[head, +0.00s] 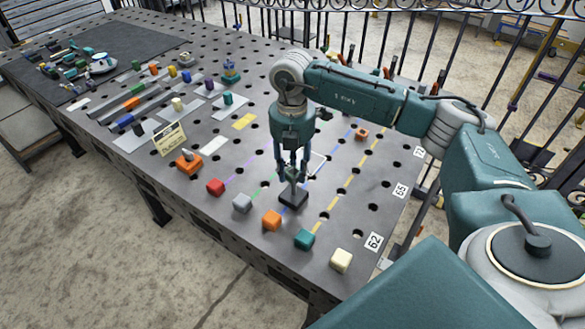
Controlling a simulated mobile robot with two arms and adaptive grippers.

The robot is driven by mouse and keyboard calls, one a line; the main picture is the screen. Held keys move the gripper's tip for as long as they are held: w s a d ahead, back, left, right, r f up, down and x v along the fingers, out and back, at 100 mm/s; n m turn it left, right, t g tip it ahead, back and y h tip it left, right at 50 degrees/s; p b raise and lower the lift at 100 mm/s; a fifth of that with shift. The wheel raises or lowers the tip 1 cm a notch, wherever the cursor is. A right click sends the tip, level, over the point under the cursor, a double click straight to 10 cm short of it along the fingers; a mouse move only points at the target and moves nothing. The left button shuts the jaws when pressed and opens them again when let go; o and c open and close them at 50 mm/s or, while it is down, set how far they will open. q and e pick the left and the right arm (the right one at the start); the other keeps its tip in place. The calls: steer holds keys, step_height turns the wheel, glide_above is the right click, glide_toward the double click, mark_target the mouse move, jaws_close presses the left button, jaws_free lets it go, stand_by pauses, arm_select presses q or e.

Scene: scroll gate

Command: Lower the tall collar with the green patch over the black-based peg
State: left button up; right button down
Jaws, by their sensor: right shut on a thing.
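The peg's black square base (293,198) stands on the perforated metal table, behind the row of small cubes. My right gripper (291,171) points straight down, directly above this base. It is shut on a small, narrow grey-green thing (292,176), which seems to be the tall collar. The fingers partly hide it, and I cannot make out the green patch. The collar and peg overlap in this view, so I cannot tell how far the collar is around the peg. My left gripper is not in view.
A row of red (215,187), grey (242,204), orange (271,220), teal (304,239) and cream (341,260) cubes lies in front. A sign (169,138) and several small parts fill the table's left side.

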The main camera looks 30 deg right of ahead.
steer(key=shift+f+b, duration=0.5)
steer(key=shift+f, duration=0.3)
steer(key=shift+f+b, duration=0.5)
steer(key=shift+f, duration=0.25)
steer(key=c, duration=1.2)
jaws_free()
steer(key=shift+o, duration=0.2)
step_height(320, 180, up, 12)
